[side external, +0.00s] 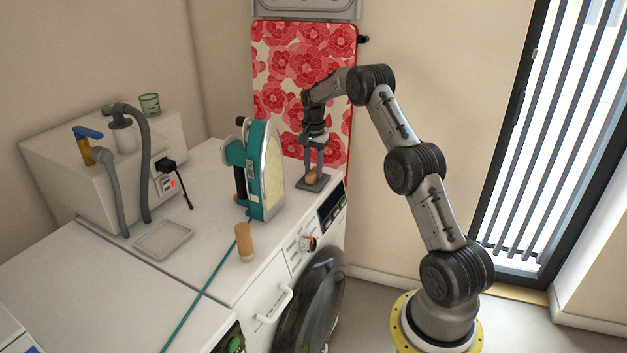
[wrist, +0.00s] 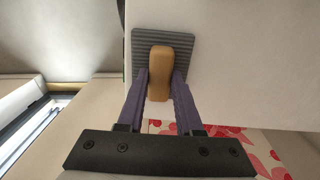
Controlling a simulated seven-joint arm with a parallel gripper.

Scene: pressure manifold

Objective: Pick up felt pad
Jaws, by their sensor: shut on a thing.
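A tan rounded block (wrist: 161,70) is between the two fingers of my gripper (wrist: 160,82) in the wrist view, with both fingers against its sides. The block lies over a dark grey ribbed square plate (wrist: 188,44). I cannot tell which of the two is the felt pad, or whether they are joined. In the side view, my gripper (side external: 313,170) points down, shut on the tan block (side external: 311,177). The grey plate (side external: 318,187) is at the right back of the white machine top; any gap beneath it cannot be told.
A teal iron (side external: 262,175) stands upright just left of my gripper. A tan cylinder (side external: 245,242) stands near the front edge. A shallow tray (side external: 163,240) and a teal cord (side external: 205,290) lie further left. A red floral board (side external: 300,90) leans against the wall behind.

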